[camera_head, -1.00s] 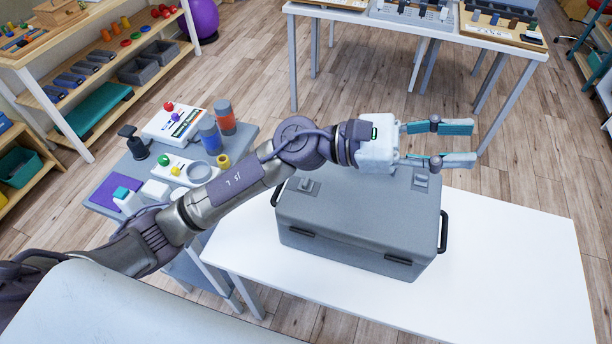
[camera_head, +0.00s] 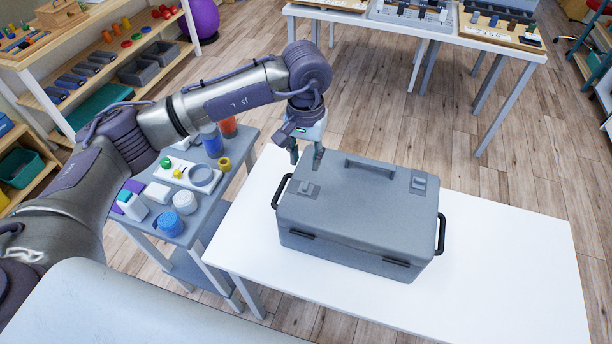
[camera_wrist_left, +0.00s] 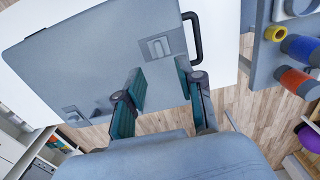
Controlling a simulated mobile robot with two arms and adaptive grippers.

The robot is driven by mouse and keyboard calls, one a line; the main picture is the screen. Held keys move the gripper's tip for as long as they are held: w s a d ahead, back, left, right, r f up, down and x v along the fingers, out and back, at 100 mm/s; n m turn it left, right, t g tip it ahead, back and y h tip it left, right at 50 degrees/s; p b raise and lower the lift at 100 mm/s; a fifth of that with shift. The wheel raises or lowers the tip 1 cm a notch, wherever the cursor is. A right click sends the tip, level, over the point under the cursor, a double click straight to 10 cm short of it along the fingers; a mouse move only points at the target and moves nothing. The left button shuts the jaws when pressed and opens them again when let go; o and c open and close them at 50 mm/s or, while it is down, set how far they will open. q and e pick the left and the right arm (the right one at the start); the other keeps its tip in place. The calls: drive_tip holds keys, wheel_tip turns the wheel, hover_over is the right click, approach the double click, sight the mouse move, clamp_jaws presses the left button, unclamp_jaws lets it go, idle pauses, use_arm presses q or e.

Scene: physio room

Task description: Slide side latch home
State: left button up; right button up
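A grey case (camera_head: 350,222) stands closed on a white table. A left latch (camera_head: 305,189) and a right latch (camera_head: 418,184) sit on its lid; which is the side latch I cannot tell. My left gripper (camera_head: 307,156) points down at the case's back left corner, behind the left latch, its two fingers apart and nothing between them. In the left wrist view, the open fingers (camera_wrist_left: 158,92) are over the lid's edge, and the left latch (camera_wrist_left: 158,47) lies beyond them, apart. Contact with the case is unclear. My right gripper is out of view.
The lid has a carry handle (camera_head: 384,168); black side handles (camera_head: 281,190) are at both ends. A grey side table (camera_head: 212,215) with cups and jars stands close on the left. The white table (camera_head: 500,270) is bare to the right and front.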

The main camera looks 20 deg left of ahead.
sight(306, 185)
use_arm(q)
wheel_tip(306, 185, down, 9)
drive_tip(key=shift+d+r+p, duration=0.1)
drive_tip(key=shift+r+p, duration=0.1)
drive_tip(key=shift+p, duration=1)
clamp_jaws()
